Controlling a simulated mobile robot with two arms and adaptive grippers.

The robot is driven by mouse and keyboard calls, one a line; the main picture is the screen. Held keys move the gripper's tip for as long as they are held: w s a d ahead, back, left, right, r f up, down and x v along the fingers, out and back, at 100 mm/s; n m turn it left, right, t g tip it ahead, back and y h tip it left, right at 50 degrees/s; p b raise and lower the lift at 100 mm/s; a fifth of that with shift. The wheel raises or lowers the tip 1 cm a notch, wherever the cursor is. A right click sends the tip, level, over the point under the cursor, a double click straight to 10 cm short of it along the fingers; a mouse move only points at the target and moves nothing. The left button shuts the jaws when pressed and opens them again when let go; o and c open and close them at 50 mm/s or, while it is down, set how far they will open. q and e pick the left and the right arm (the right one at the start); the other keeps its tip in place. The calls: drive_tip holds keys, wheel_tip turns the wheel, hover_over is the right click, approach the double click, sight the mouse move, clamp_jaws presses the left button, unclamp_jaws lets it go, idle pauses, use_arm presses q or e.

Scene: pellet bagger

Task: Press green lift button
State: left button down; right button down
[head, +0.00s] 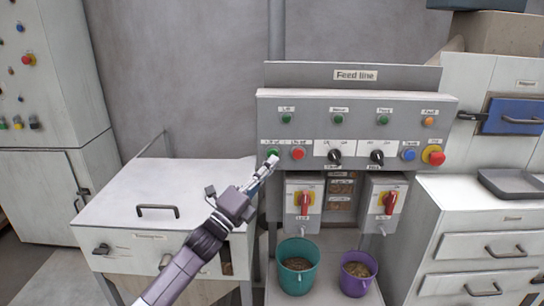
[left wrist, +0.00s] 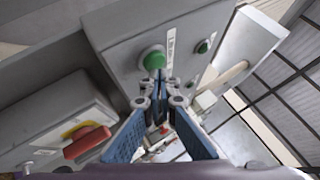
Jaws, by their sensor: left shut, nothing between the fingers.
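The green lift button (head: 273,153) is at the left end of the lower row on the feed line panel (head: 445,118). In the left wrist view the round green button (left wrist: 152,58) sits just beyond my fingertips. My left gripper (head: 271,163) is shut and empty, its tips at the button's lower edge in the head view. In the left wrist view the closed tips (left wrist: 162,78) overlap the button's lower edge; I cannot tell whether they touch it. My right gripper is not in view.
A red button (head: 298,154) is close right of the green one. Red rotary switches (head: 305,203) on boxes hang below the panel. A teal bucket (head: 297,270) and a purple bucket (head: 357,278) stand underneath. A white cabinet (head: 190,180) is at left.

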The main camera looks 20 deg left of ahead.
use_arm(q)
drive_tip(key=shift+w+a, duration=0.1)
drive_tip(key=shift+w, duration=0.25)
idle(0.3)
drive_tip(key=shift+s, duration=0.5)
drive_tip(key=s+d+p, duration=0.1)
drive_tip(key=s+d, duration=0.1)
drive_tip(key=s, duration=0.3)
drive_tip(key=shift+s+p, duration=0.4)
